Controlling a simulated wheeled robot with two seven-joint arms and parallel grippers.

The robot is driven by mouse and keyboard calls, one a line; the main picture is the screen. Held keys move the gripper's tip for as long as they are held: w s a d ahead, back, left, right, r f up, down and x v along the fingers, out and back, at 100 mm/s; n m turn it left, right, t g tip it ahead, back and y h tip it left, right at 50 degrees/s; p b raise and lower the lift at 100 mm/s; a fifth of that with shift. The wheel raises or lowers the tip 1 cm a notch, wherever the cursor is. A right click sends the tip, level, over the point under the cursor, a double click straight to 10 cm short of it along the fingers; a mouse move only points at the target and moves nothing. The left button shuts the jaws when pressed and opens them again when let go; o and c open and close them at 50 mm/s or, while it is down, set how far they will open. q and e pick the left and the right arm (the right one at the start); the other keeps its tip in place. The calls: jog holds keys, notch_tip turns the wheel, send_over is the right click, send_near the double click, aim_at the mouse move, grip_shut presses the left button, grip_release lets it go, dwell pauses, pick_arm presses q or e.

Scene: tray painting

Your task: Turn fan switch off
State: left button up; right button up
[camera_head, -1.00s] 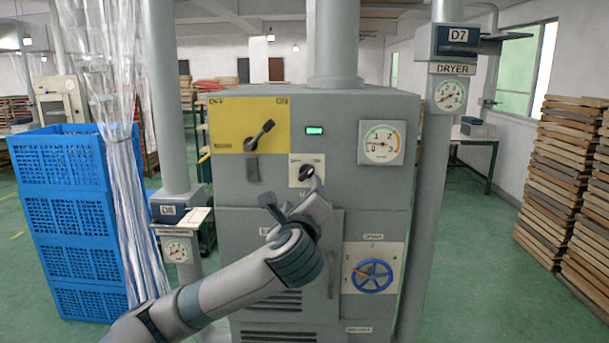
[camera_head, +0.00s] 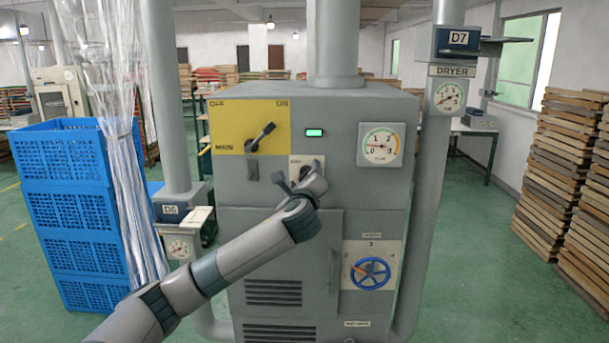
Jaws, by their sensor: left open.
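The grey dryer cabinet (camera_head: 335,105) stands in front of me. The small switch plate (camera_head: 297,159) below its green light shows only at its upper edge. The knob on that plate is hidden behind my left gripper (camera_head: 298,178). The gripper is open, with its fingers pointing up and towards the cabinet in front of the plate. I cannot tell whether it touches the knob. My right gripper is not in view.
A yellow panel (camera_head: 225,122) with a black main lever (camera_head: 262,137) is up and left of the gripper. A gauge (camera_head: 381,145) and a blue handwheel (camera_head: 370,273) are on the right. Blue crates (camera_head: 65,205) stand left; wooden trays (camera_head: 565,180) are stacked right.

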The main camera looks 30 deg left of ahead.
pick_arm(q)
jog(key=shift+w, duration=0.1)
jog(key=c, duration=1.1)
jog(key=shift+o, duration=0.2)
